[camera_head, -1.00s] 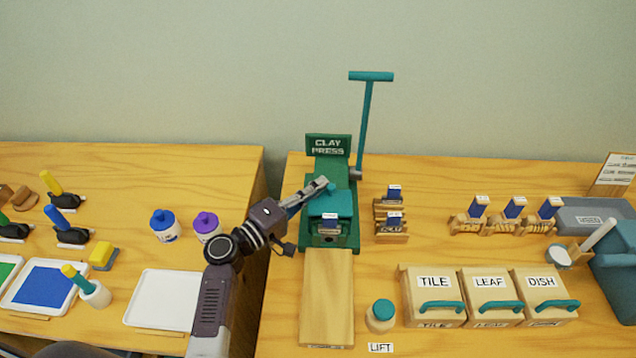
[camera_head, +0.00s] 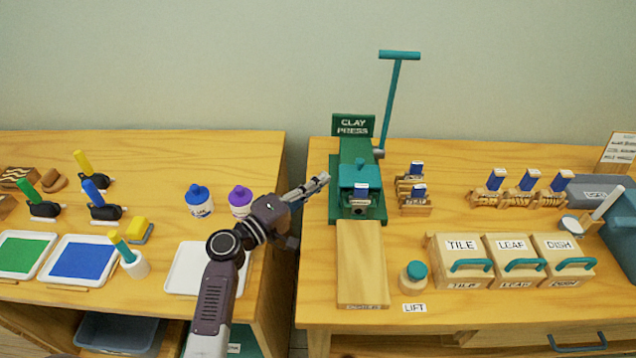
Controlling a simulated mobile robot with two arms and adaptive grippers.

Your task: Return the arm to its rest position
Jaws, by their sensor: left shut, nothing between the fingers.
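My left gripper (camera_head: 318,184) is shut and empty. It is in the head view over the gap between the two tables, just left of the green clay press (camera_head: 357,165). My left arm reaches up from the bottom of the view, past the white tray (camera_head: 186,268). The press has a tall teal lever standing up (camera_head: 391,105) and a teal block (camera_head: 361,175) at its front. A wooden board (camera_head: 362,262) extends from the press toward the front edge. My right gripper is not in view.
Wooden boxes marked TILE (camera_head: 460,246), LEAF (camera_head: 512,245) and DISH (camera_head: 564,244) stand at the right. Paint trays (camera_head: 82,262) are at the left.

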